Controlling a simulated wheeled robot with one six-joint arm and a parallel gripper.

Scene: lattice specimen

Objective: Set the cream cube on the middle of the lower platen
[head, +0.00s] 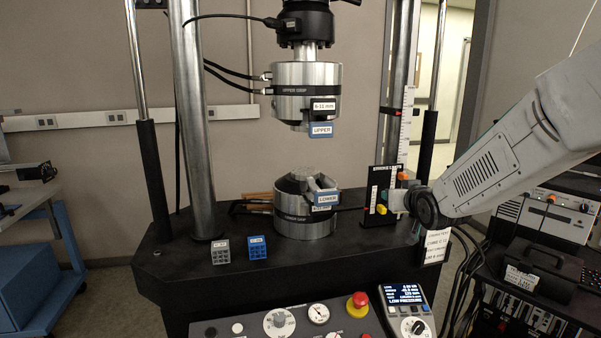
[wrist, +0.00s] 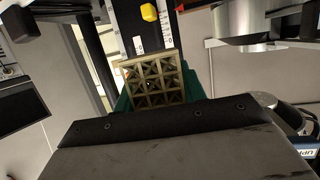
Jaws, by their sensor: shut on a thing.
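The cream cube (wrist: 155,80) is an open lattice block, clear in the wrist view between the green fingers of my gripper (wrist: 155,88). My gripper (head: 402,203) is shut on it. In the head view my gripper is at the right of the test machine, in front of the black scale panel, and the cube is hard to make out there. The lower platen (head: 305,184) is on the silver lower cylinder (head: 305,226), left of my gripper and apart from it. A pale, unclear shape shows on its top. The blue LOWER tag partly covers its front.
The silver upper cylinder (head: 305,78) hangs above the lower one, with an open gap between. A grey block (head: 221,251) and a blue block (head: 257,248) stand at the front left of the black table (head: 180,262). A control panel (head: 285,325) lies in front.

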